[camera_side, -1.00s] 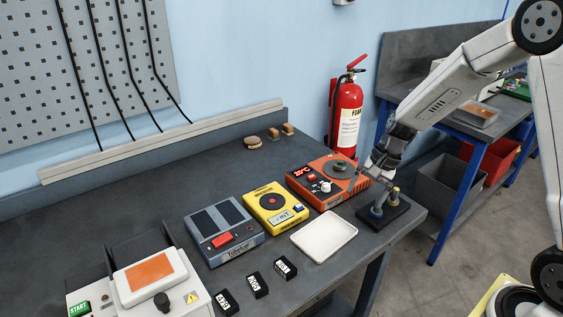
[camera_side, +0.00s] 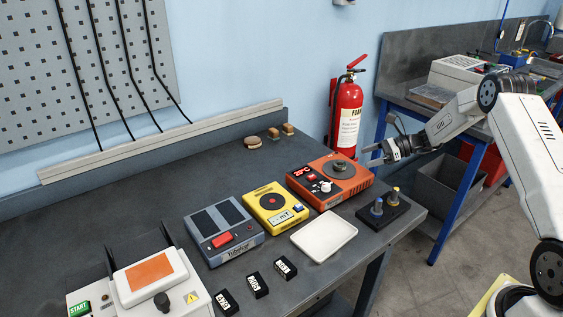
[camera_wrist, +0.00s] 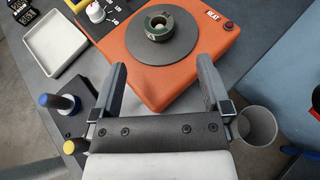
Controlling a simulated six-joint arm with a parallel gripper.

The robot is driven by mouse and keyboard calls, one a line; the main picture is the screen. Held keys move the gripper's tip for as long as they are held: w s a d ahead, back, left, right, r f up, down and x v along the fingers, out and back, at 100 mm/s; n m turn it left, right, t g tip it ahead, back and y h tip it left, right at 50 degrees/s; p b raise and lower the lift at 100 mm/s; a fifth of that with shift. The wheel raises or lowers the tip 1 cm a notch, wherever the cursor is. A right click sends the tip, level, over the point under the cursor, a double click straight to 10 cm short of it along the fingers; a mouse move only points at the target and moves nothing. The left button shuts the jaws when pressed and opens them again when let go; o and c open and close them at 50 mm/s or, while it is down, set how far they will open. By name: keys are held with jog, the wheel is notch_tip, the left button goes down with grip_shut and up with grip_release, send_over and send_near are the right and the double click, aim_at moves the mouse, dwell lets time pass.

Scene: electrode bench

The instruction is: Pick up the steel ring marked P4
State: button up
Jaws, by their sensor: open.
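A small ring-shaped piece with a round hole (camera_wrist: 158,25), dark green on its side and paler on top, sits on the dark round plate of the orange hot plate in the wrist view. In the side view it is a small dark shape (camera_side: 340,168) on that plate. I cannot read P4 on it. My gripper (camera_wrist: 161,68) is open and empty, its two fingers either side of the orange housing's near edge in the picture and apart from the ring. In the side view my gripper (camera_side: 374,155) is held just right of the hot plate.
The orange hot plate (camera_side: 312,191) has a white knob. A black stand (camera_side: 388,218) with blue and yellow-topped posts is close by. A white tray (camera_side: 324,237) lies left of it, then a yellow device (camera_side: 267,196). A cup (camera_wrist: 257,126) shows in the wrist view.

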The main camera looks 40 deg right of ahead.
aim_at(345, 164)
jog(key=shift+x, duration=3.9)
jog(key=shift+s, duration=0.1)
grip_shut()
jog(key=shift+r, duration=0.15)
jog(key=shift+r, duration=0.4)
notch_tip(345, 164, up, 2)
jog(key=shift+s+r, duration=0.1)
jog(key=shift+r, duration=0.15)
jog(key=s+a+r, duration=0.3)
jog(key=s+r, duration=0.6)
jog(key=s, duration=0.4)
jog(key=shift+a+r, duration=0.25)
